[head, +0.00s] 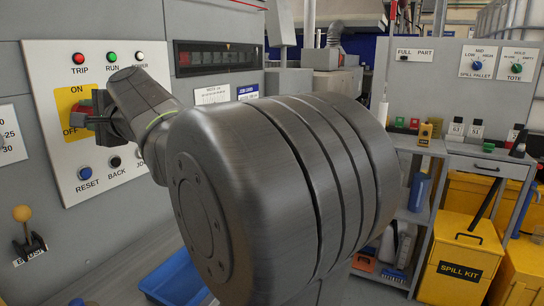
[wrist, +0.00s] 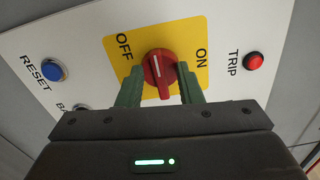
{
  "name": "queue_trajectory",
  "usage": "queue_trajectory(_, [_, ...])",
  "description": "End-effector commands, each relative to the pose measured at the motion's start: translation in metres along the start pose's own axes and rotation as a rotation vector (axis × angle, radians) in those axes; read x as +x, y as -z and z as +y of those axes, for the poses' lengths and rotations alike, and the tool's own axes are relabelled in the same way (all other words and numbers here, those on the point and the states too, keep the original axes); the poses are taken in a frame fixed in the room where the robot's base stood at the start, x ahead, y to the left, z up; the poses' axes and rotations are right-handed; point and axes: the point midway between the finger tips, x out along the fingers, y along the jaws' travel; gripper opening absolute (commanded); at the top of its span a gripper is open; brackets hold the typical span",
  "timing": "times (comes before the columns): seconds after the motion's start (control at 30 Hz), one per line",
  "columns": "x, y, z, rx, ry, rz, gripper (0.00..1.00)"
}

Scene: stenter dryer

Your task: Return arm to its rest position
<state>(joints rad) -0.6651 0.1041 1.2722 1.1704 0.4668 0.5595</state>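The control panel (head: 55,60) stands at the left in the head view. On its yellow plate (wrist: 190,85) is a red rotary switch (wrist: 160,68), marked OFF and ON. Its grip and white line run roughly up and down in the wrist view, between the two words. My gripper (wrist: 160,72) is at the switch, with one green finger on each side of it. The fingers are spread, and narrow gaps seem to show beside the red grip. In the head view my gripper (head: 96,112) partly hides the switch, and my arm fills the middle.
A red TRIP lamp (wrist: 253,61) and a blue RESET button (wrist: 54,70) are near the fingers. A blue tray (head: 175,278) lies below my arm. A shelf and yellow spill kit bin (head: 460,258) stand at right.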

Motion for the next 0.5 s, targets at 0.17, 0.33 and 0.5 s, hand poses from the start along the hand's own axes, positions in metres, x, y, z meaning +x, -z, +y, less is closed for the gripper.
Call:
queue_trajectory(0.17, [-0.0005, 0.0004, -0.0061, 0.17, -0.002, 0.002, 0.33])
queue_trajectory(0.33, [-0.0005, 0.0004, -0.0068, 0.331, -0.002, 0.001, 0.33])
queue_trajectory(0.5, [-0.0005, 0.0011, -0.0061, 0.47, -0.003, 0.002, 0.33])
